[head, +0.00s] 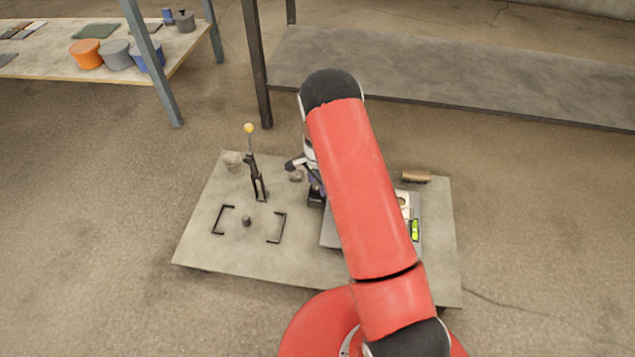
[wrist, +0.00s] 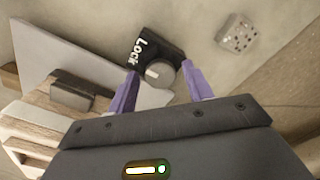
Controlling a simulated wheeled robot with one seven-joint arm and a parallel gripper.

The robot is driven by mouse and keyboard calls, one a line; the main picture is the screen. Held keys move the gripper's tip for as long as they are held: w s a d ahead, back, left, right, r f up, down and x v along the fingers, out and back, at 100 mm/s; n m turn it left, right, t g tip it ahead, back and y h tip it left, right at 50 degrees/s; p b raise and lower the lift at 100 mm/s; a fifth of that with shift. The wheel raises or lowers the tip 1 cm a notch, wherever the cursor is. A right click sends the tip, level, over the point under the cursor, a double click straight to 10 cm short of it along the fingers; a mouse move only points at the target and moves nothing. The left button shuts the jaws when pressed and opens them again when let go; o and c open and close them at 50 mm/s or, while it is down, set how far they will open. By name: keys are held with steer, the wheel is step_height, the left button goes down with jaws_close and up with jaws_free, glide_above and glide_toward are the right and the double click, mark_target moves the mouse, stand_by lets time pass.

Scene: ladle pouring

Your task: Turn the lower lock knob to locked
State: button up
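The lock is a black block with a white "Lock" label (wrist: 140,50) in the upper middle of the wrist view. Its round grey knob (wrist: 158,73) sits on the block's near side. My gripper (wrist: 160,69) is open, with one purple finger on each side of the knob. I cannot tell whether either finger touches it. In the head view the dark lock block (head: 315,197) shows at the left edge of my red arm, partly hidden by my gripper. The knob's setting is not readable.
A grey panel (head: 329,234) lies right of the lock, partly under my arm, with a green-lit part (head: 415,230). A yellow-tipped lever (head: 249,129) and black brackets (head: 277,228) stand left. A speckled block (wrist: 236,34) and wooden pieces (wrist: 38,111) show in the wrist view.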

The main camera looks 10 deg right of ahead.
mark_target(317, 185)
steer(key=shift+o, duration=0.3)
steer(key=shift+r+p, duration=0.7)
steer(key=shift+r, duration=3.25)
steer(key=s+r+n+t+p, duration=0.1)
steer(key=s+r+n+p, duration=0.3)
steer(key=r, duration=1.1)
steer(key=s+r+n+t+p, duration=0.15)
steer(key=s+r, duration=0.45)
steer(key=r, duration=0.9)
steer(key=s+r+n+t+p, duration=0.1)
steer(key=s+r+n+p, duration=0.1)
steer(key=s+r+n, duration=0.2)
steer(key=s+r+n+t+p, duration=0.2)
steer(key=s+r, duration=0.9)
steer(key=s, duration=0.8)
steer(key=shift+a+n+p, duration=0.2)
steer(key=shift+n+p, duration=0.25)
steer(key=shift+n, duration=0.6)
